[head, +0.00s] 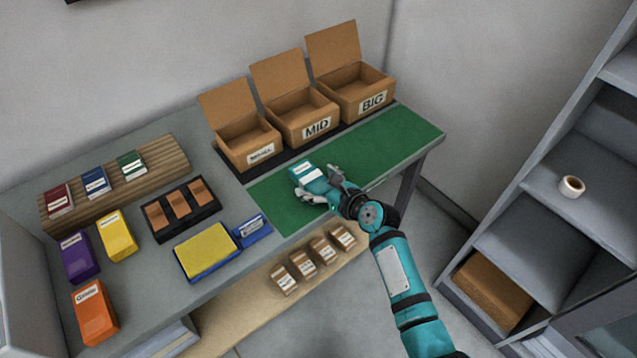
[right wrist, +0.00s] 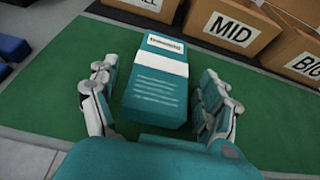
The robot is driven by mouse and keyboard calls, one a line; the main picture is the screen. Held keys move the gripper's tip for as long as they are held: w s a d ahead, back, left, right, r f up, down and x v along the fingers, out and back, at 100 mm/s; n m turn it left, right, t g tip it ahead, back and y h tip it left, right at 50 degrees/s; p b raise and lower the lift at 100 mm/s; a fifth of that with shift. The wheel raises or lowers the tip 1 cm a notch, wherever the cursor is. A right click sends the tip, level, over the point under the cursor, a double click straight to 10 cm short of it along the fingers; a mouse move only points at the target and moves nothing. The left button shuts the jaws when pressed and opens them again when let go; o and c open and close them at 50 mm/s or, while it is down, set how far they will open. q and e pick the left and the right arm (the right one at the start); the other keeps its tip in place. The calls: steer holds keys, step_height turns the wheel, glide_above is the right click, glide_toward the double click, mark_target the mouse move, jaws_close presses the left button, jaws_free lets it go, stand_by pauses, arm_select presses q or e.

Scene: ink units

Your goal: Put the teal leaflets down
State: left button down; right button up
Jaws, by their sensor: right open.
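The teal leaflets (head: 306,174) are a teal block with a white band and a label. They rest on the green mat (head: 385,152) in front of the open boxes. In the right wrist view the leaflets (right wrist: 158,85) lie between the fingers of my right gripper (right wrist: 158,105), with a gap on both sides. My right gripper (head: 316,188) is open around them, low over the mat. Its fingers hide a little of the leaflets' near side in the head view. My left gripper is not in view.
Open cardboard boxes stand behind the mat: a small one (head: 243,140), MID (head: 301,106) and BIG (head: 357,79). To the left are a blue box (head: 253,230), a yellow pad (head: 207,251) and a black tray (head: 162,229). The mat's right part is clear.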

steer(key=shift+s+d+r, duration=0.1)
steer(key=shift+s+r, duration=0.1)
steer(key=shift+r, duration=0.05)
steer(key=v, duration=1.2)
steer(key=s+d+f+n+g+h, duration=0.2)
steer(key=s+f+n, duration=0.2)
steer(key=f, duration=0.6)
steer(key=s+d+f+n+g+h, duration=0.15)
steer(key=s+f+n, duration=0.25)
steer(key=f, duration=0.6)
steer(key=s+d+f+n+g+h, duration=0.15)
steer(key=s+f+n, duration=0.25)
steer(key=f, duration=0.6)
steer(key=s+d+f+n+g+h, duration=0.1)
steer(key=s+d+f+n, duration=0.2)
steer(key=s, duration=0.7)
steer(key=s+d+f+n+g+h, duration=0.1)
steer(key=s+d+f+n+g, duration=0.1)
steer(key=s+f+n, duration=0.6)
steer(key=s+d+f+n+g, duration=0.1)
steer(key=s+d+f+n, duration=0.4)
steer(key=s, duration=0.8)
steer(key=f+n, duration=0.1)
steer(key=n, duration=0.2)
steer(key=shift+s+g+h+p, duration=0.3)
steer(key=shift+s+g+h, duration=0.05)
steer(key=shift+g+h, duration=0.05)
steer(key=shift+f, duration=0.1)
